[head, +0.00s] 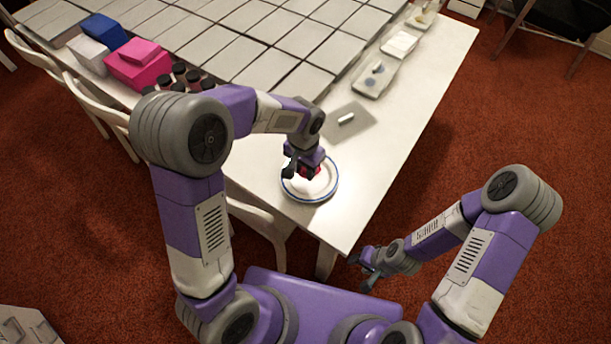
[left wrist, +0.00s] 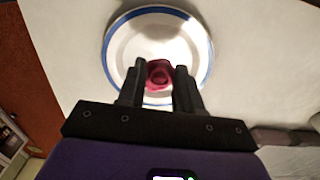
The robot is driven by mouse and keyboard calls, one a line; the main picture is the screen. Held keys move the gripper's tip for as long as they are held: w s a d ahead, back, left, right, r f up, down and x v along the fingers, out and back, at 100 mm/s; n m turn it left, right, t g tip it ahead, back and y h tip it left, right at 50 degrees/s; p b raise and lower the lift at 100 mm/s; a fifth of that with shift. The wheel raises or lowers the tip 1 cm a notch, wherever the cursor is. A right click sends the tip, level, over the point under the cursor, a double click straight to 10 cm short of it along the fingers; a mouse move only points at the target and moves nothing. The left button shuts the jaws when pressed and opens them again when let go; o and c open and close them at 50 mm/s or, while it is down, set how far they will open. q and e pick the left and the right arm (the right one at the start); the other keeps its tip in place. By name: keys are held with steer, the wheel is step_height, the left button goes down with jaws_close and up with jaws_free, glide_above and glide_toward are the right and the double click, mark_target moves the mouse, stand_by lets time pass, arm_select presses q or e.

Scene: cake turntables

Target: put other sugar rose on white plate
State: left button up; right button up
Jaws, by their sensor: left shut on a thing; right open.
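The white plate (head: 322,190) with a blue rim lies on the near corner of the table. My left gripper (head: 304,172) is over the plate, its fingers shut on a dark pink-red sugar rose (head: 312,173). In the left wrist view the rose (left wrist: 159,74) sits between the fingertips (left wrist: 159,82), in front of the plate (left wrist: 125,50). I cannot tell whether the rose touches the plate. No second rose can be made out on the visible part of the plate. My right gripper (head: 366,268) is open and empty, off the table's near edge.
A grey board with a small metallic cylinder (head: 346,118) lies behind the plate. Trays (head: 374,77) line the table's right side. Pink (head: 138,65), white and blue boxes and dark jars (head: 190,76) stand at left. Pale chairs (head: 262,222) stand along the left edge. The table right of the plate is clear.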

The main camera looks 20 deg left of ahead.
mark_target(304, 184)
arm_select(q)
step_height(304, 184, down, 5)
steer(key=shift+b, duration=0.85)
steer(key=o, duration=0.6)
steer(key=shift+f, duration=0.1)
steer(key=o, duration=0.4)
